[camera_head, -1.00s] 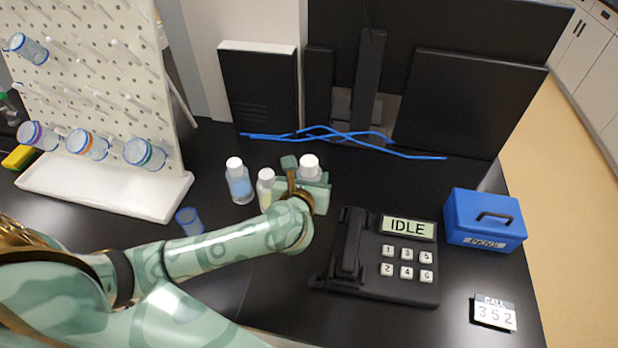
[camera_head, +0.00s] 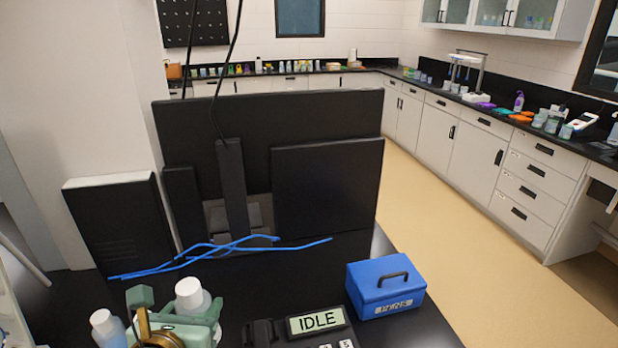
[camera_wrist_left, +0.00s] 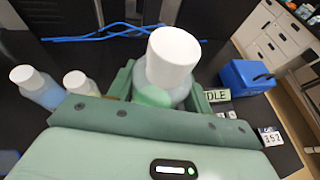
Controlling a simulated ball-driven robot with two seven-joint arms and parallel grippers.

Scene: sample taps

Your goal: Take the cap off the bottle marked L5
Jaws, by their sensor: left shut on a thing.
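My left gripper (camera_head: 178,308) is shut on the body of a bottle with a white cap (camera_head: 190,293). In the left wrist view the gripper (camera_wrist_left: 160,95) has a finger on either side of this bottle, and the white cap (camera_wrist_left: 173,48) stands above the fingers, on the bottle. Two more white-capped bottles stand to the left in that view: one with blue contents (camera_wrist_left: 42,88) and one with pale yellowish contents (camera_wrist_left: 82,84). The blue one (camera_head: 105,327) also shows at the bottom left of the head view. No L5 marking is readable. My right gripper is out of view.
A phone-like device with an IDLE display (camera_head: 316,321) and a blue PENS box (camera_head: 386,288) stand to the right. Blue cables (camera_head: 220,247) lie behind the bottles, before black monitors (camera_head: 325,185). A card (camera_wrist_left: 271,136) lies at the right.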

